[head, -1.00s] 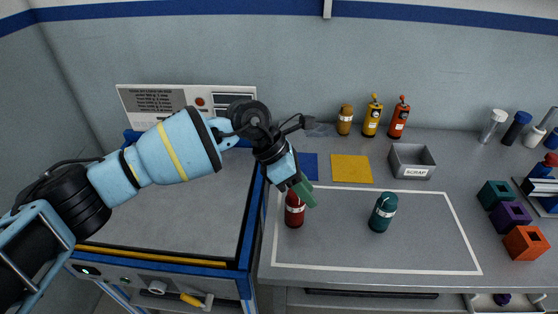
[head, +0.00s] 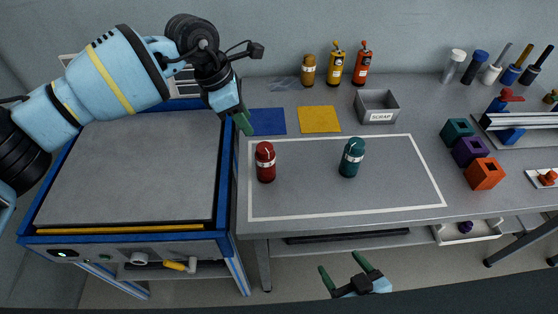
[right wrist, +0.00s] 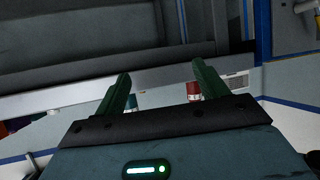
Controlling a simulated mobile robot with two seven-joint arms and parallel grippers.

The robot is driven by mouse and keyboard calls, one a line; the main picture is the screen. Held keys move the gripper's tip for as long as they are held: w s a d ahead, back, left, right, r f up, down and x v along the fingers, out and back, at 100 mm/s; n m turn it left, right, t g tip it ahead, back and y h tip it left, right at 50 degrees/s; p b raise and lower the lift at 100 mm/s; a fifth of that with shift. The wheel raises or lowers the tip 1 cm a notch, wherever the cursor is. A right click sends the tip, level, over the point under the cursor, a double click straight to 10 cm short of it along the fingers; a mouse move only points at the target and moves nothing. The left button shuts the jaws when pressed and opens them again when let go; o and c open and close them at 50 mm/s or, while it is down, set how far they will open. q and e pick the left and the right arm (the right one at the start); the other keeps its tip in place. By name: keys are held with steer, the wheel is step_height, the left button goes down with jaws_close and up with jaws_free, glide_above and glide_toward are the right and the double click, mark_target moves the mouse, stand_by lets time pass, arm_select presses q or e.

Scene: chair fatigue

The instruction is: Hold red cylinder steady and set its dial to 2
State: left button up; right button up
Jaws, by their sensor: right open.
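The red cylinder (head: 265,162) stands upright inside the white outline at its left, with a pale band and a cap; its dial marks are too small to read. It also shows in the right wrist view (right wrist: 194,90), beside one finger. My left gripper (head: 242,121) is above and left of it, apart from it; the finger gap is hidden by the viewing angle. My right gripper (head: 342,262) is open and empty in front of the table's edge, below and right of the cylinder; its fingers show in the right wrist view (right wrist: 163,82).
A teal cylinder (head: 351,158) stands right of the red one. Behind are a blue mat (head: 267,122), a yellow mat (head: 320,120), a scrap bin (head: 377,106) and several bottles. Colored blocks (head: 485,174) stand at right. The outlined area between the cylinders is clear.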

mark_target(273, 162)
steer(key=w+a+r+n+y, duration=0.1)
steer(key=w+a+r, duration=0.1)
steer(key=w, duration=0.2)
steer(key=w+a+r+y, duration=0.1)
steer(key=w+a+r, duration=0.2)
steer(key=w, duration=0.2)
steer(key=w+a+r+n+y, duration=0.1)
steer(key=w+a+r+y, duration=0.1)
steer(key=w+a+r, duration=0.1)
steer(key=shift+w+a+n, duration=0.2)
steer(key=shift+w+n, duration=0.1)
steer(key=shift+w, duration=0.55)
steer(key=w+a+r, duration=0.1)
steer(key=w, duration=0.1)
steer(key=w+a+r+n+g+y, duration=0.1)
steer(key=w+a, duration=0.1)
steer(key=w, duration=0.1)
steer(key=w+a+r+n+g, duration=0.1)
steer(key=w+r, duration=0.1)
steer(key=w, duration=0.1)
steer(key=shift+a, duration=0.2)
steer(key=shift+w+f, duration=0.1)
steer(key=shift+x, duration=3.8)
steer(key=shift+a, duration=0.1)
steer(key=shift+c, duration=0.2)
